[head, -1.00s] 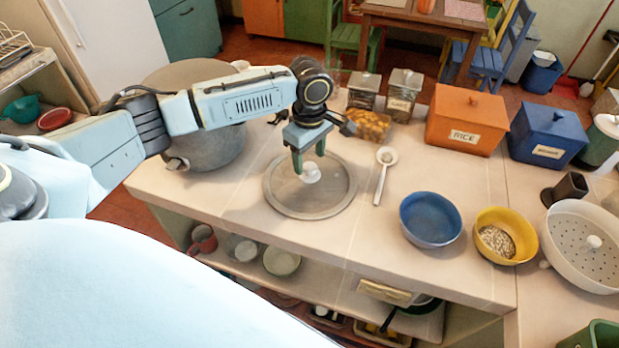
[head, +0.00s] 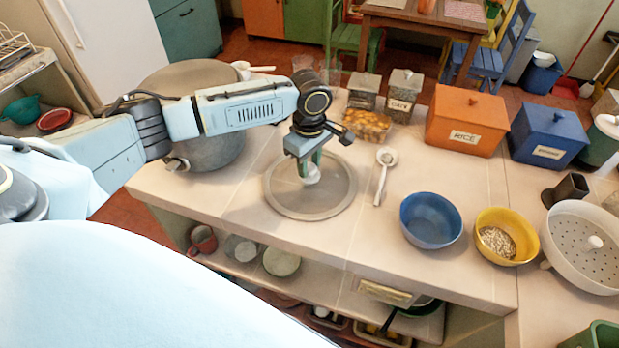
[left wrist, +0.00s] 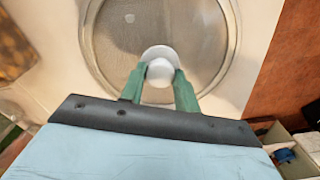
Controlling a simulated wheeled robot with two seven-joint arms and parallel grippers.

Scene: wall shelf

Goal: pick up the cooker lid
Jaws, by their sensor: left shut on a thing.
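The cooker lid (head: 290,204) is a round, greyish see-through disc with a pale rim and a white knob (head: 312,176). It lies flat at the counter's middle, apparently on the surface. My left gripper (head: 311,168) points down over the lid, its green fingers shut on the white knob. In the left wrist view the knob (left wrist: 159,68) sits between the two fingertips (left wrist: 158,78), with the lid (left wrist: 115,45) around it. My right gripper is not in view.
A big grey pot (head: 208,148) stands left of the lid, beneath my left arm. A ladle (head: 382,178), blue bowl (head: 430,220) and yellow bowl (head: 517,222) are to the right. Jars and an orange rice box (head: 466,122) stand behind. The counter's front edge is close below the lid.

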